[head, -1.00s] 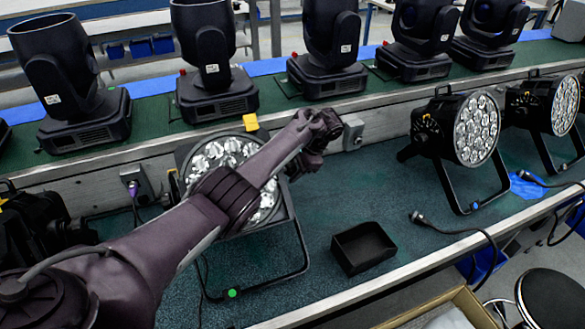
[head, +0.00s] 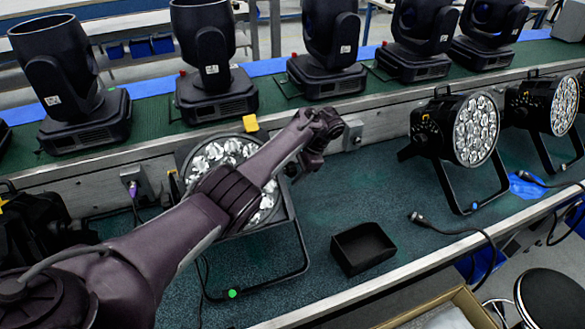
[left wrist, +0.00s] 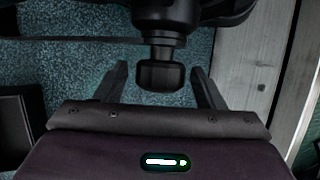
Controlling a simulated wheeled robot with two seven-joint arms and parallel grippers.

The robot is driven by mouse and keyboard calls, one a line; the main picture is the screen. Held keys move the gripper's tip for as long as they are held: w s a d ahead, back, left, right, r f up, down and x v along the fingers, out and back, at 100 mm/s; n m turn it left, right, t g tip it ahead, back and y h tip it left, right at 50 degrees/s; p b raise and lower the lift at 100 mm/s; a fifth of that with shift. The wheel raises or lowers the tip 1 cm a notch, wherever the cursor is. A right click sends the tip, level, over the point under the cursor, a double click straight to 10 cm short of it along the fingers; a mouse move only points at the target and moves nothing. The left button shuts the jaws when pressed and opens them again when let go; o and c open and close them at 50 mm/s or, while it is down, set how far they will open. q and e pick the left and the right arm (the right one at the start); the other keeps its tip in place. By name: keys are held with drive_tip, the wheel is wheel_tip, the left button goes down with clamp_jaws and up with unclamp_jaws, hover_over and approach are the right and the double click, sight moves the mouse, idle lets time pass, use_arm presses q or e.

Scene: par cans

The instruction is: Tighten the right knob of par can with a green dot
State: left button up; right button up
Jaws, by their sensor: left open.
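The par can (head: 222,152) with the green dot (head: 232,293) on its floor bracket stands at centre left in the head view, lens facing forward. My left arm crosses in front of it and hides part of its lens and its right side. In the left wrist view a black knob (left wrist: 160,76) on a short shaft sits between the two fingers of my left gripper (left wrist: 158,68). The gripper is open, with a gap visible on both sides of the knob. In the head view its fingers are hidden behind my wrist. My right gripper is not in view.
An empty black tray (head: 362,248) lies on the bench right of the par can. Two more par cans (head: 474,130) (head: 564,105) stand farther right. A loose cable (head: 450,229) lies near the front edge. Several moving-head lights (head: 212,62) line the back shelf.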

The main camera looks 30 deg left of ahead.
use_arm(q)
drive_tip(key=p+v, duration=0.4)
drive_tip(key=v, duration=0.3)
idle(0.3)
